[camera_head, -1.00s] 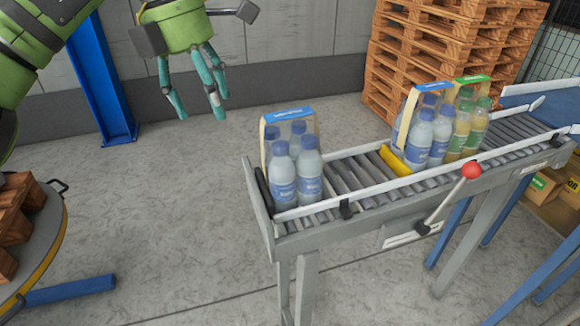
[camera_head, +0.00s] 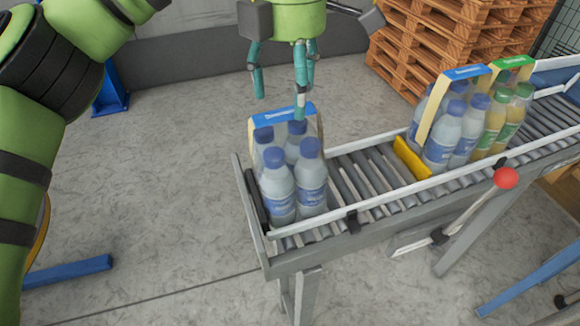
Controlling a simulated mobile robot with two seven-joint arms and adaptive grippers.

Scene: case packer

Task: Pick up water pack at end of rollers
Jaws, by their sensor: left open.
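A water pack (camera_head: 291,173) of clear bottles with blue caps stands upright at the near left end of the roller conveyor (camera_head: 372,181). A blue and cream carrier strap runs over its top. My left gripper (camera_head: 280,100), green with teal fingers, hangs above and just behind the pack, fingers pointing down and spread. One fingertip overlaps the strap's top edge in the picture; I cannot tell if it touches. The gripper holds nothing. My right gripper is not in view.
A yellow stop bar (camera_head: 411,158) lies across the rollers. Behind it stand another water pack (camera_head: 447,130) and a green-capped juice pack (camera_head: 507,110). Wooden pallets (camera_head: 455,40) are stacked behind.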

